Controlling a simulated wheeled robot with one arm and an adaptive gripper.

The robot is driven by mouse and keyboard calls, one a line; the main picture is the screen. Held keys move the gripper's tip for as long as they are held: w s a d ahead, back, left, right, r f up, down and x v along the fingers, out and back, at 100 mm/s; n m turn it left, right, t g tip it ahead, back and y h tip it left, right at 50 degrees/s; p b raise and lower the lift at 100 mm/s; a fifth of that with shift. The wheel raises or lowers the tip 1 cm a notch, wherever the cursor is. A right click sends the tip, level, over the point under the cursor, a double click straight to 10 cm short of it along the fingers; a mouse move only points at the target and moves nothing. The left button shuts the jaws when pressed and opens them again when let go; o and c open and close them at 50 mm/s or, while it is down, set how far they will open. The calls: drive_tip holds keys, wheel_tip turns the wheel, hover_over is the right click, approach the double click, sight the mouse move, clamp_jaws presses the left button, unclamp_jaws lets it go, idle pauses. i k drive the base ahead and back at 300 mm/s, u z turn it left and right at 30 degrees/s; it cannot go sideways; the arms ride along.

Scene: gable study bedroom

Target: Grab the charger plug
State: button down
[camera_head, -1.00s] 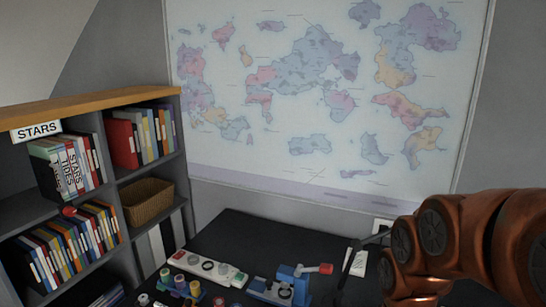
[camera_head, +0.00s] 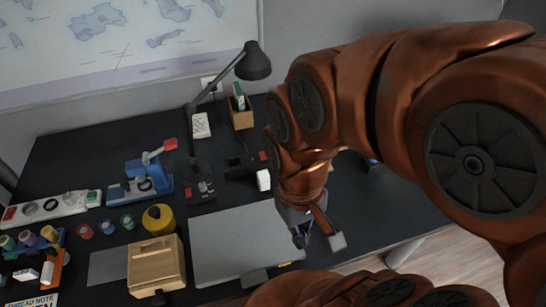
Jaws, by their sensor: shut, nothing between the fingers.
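A small white block (camera_head: 264,180) stands on the dark desk beside black items, just left of my arm. It may be the charger plug, but it is too small to tell. My gripper (camera_head: 320,239) points down over the front right part of the desk, to the right of a grey flat panel (camera_head: 235,240). It is shut and empty, and sits below and to the right of the white block in the picture. My arm hides part of the desk behind it.
A black lamp (camera_head: 252,62) and a wooden holder (camera_head: 240,115) stand at the back. A blue device (camera_head: 140,185), a white power strip (camera_head: 50,208), a yellow spool (camera_head: 158,219) and a wooden box (camera_head: 156,265) are at left. The desk (camera_head: 85,150) is bare at back left.

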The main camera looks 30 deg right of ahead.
sight(264, 177)
drive_tip(key=u, duration=2.25)
drive_tip(key=k, duration=1.35)
drive_tip(key=u, duration=0.3)
